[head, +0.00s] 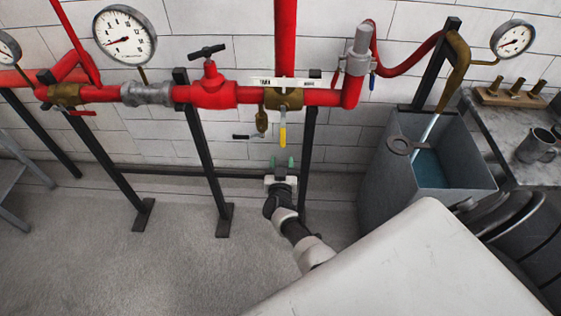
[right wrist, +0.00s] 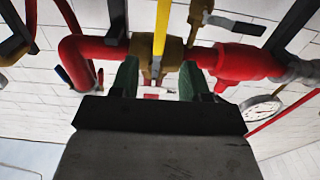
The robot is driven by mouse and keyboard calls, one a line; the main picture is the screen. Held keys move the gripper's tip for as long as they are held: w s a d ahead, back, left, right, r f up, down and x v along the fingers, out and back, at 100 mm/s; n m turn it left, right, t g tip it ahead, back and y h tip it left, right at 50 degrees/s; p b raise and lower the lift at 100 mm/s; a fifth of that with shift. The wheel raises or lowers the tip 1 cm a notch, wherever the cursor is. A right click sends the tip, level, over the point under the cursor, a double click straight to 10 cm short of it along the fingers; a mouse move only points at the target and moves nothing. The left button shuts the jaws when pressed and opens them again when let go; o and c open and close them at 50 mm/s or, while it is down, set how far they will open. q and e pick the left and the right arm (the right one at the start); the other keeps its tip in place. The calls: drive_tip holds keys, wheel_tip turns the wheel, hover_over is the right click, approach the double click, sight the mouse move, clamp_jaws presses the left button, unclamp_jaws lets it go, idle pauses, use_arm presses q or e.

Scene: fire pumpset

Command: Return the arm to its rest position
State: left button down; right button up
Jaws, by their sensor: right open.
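My right arm reaches forward from the lower middle of the head view, and its gripper (head: 283,162) points at the red pipework. The two green fingers are apart with nothing between them in the head view. In the right wrist view the open gripper (right wrist: 158,80) faces a brass valve with a yellow lever (right wrist: 161,28). In the head view this yellow lever (head: 283,134) hangs straight down from the brass valve body (head: 284,98), just above the fingertips and seemingly apart from them. My left gripper is not in view.
Red pipe (head: 325,97) runs along the white brick wall on black posts (head: 205,160). A red valve (head: 211,90) and gauges (head: 125,36) are on it. A grey water tank (head: 385,180) and a workbench (head: 500,130) with a mug (head: 537,146) stand right.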

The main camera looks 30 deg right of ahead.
drive_tip(key=s+a+f+n+g+y+b, duration=0.2)
drive_tip(key=s+a+f+n+y, duration=0.15)
drive_tip(key=s+f, duration=0.65)
drive_tip(key=s+a+f+n+g+y+b, duration=0.2)
drive_tip(key=s+a+f+n+y, duration=0.25)
drive_tip(key=f, duration=0.85)
use_arm(q)
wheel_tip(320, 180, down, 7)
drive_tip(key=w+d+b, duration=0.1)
drive_tip(key=b, duration=0.1)
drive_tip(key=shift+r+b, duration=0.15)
drive_tip(key=shift+b, duration=0.25)
use_arm(e)
drive_tip(key=s+f+g, duration=0.3)
drive_tip(key=s+f, duration=0.2)
drive_tip(key=s, duration=0.6)
drive_tip(key=s+f+g+y, duration=0.1)
drive_tip(key=s+f+g, duration=0.2)
drive_tip(key=s, duration=0.8)
drive_tip(key=s+f+g, duration=0.4)
drive_tip(key=s+f, duration=0.3)
drive_tip(key=s, duration=0.4)
drive_tip(key=shift+s+d+n+y, duration=0.4)
